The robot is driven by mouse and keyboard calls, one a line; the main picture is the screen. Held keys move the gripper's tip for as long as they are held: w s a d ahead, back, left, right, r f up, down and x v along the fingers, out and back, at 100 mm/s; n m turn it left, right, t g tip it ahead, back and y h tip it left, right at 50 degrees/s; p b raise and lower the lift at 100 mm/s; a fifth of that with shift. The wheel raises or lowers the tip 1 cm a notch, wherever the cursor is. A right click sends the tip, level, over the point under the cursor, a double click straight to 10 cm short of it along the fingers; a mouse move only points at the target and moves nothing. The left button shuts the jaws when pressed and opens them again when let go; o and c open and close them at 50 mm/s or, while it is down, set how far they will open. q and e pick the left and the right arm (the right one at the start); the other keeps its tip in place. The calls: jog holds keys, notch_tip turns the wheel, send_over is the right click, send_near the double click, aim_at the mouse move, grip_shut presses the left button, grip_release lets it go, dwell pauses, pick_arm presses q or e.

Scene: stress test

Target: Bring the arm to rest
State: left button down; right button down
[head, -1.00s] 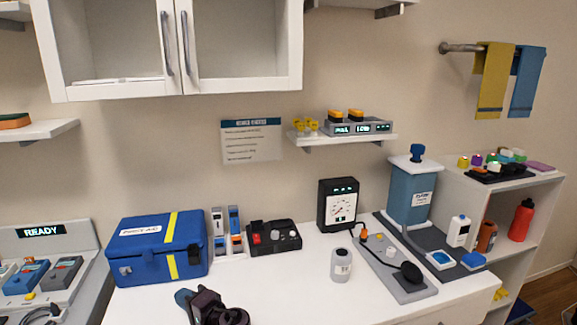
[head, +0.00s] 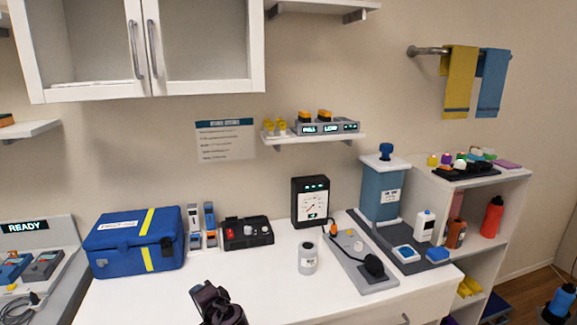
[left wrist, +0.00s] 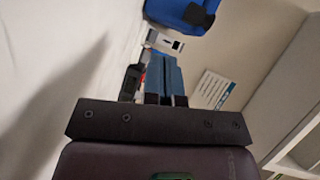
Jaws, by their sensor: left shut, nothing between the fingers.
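My left gripper (head: 197,290) is at the bottom of the head view, in front of the white counter. Its dark wrist shows with a small bit of blue finger. In the left wrist view the blue fingers (left wrist: 165,76) lie together, shut and empty. The gripper holds nothing and seems apart from the objects around it. My right gripper is not in view.
A blue case (head: 125,262) with a yellow strap stands on the white counter (head: 140,302) at left. Shelves and a cabinet (head: 207,92) hang above. The counter's front middle is clear.

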pick_arm(q)
jog(key=d+h, duration=0.1)
jog(key=h, duration=0.1)
jog(key=d+t+h, duration=0.1)
jog(key=h, duration=0.1)
jog(key=d+h, duration=0.2)
jog(key=shift+s+f+t, duration=0.15)
jog(key=shift+s+t, duration=0.15)
jog(key=shift+s, duration=0.1)
jog(key=s+a+f+n+h, duration=0.1)
jog(key=s+f, duration=0.3)
jog(key=s, duration=0.7)
jog(key=s+a+f+n+g+h, duration=0.1)
jog(key=s+a+f+n+h, duration=0.1)
jog(key=s, duration=1)
jog(key=s+a+f+n+h, duration=0.1)
jog(key=s+a+f+n, duration=0.2)
jog(key=s, duration=0.8)
notch_tip(320, 180, down, 3)
jog(key=shift+s+a+n+g+h, duration=0.15)
jog(key=shift+a+n+g+h, duration=0.15)
jog(key=shift+a, duration=0.85)
